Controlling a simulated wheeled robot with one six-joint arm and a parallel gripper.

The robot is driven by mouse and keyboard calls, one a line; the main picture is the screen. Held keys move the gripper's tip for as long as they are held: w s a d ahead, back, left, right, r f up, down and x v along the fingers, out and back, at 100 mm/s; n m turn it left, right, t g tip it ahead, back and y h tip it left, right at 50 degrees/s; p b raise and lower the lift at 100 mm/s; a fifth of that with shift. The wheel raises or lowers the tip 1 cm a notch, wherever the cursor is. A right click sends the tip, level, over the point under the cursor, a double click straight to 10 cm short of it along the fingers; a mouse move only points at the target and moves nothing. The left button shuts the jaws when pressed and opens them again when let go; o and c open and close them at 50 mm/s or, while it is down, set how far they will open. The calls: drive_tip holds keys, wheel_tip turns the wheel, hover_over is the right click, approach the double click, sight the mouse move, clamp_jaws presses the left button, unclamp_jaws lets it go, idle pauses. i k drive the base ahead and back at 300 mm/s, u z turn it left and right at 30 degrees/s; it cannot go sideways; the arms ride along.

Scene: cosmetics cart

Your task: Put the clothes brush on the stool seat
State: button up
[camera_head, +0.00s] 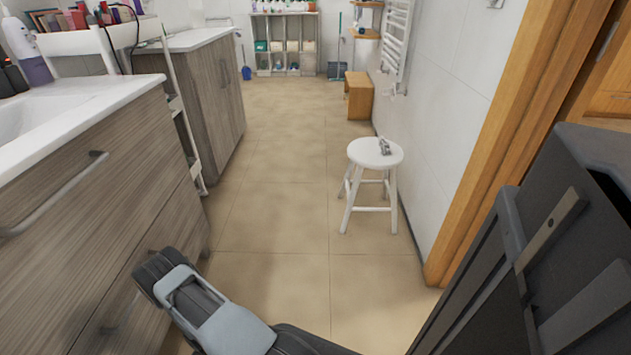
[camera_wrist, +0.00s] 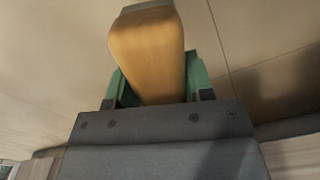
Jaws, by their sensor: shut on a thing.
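The clothes brush (camera_wrist: 148,52) shows a tan wooden body with a darker grey edge at its far end in the wrist view. My gripper (camera_wrist: 156,82) is shut on it, with a green finger pad at each side. The brush points away from the wrist over tiled floor. In the head view my arm shows at the lower left; the jaws and the brush cannot be made out there. The round white stool seat (camera_head: 363,154) stands to the right of the middle, well apart from my arm, with a small grey object (camera_head: 385,147) on its right part.
A wooden drawer unit with a white basin (camera_head: 70,106) is close on the left, beside my arm. A white cart (camera_head: 95,41) with cosmetics stands beyond it. A wooden door frame (camera_head: 505,130) is on the right. The tiled floor (camera_head: 280,215) between is clear.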

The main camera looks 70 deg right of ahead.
sight(361, 149)
drive_tip(key=z, duration=2.5)
drive_tip(key=i, duration=0.55)
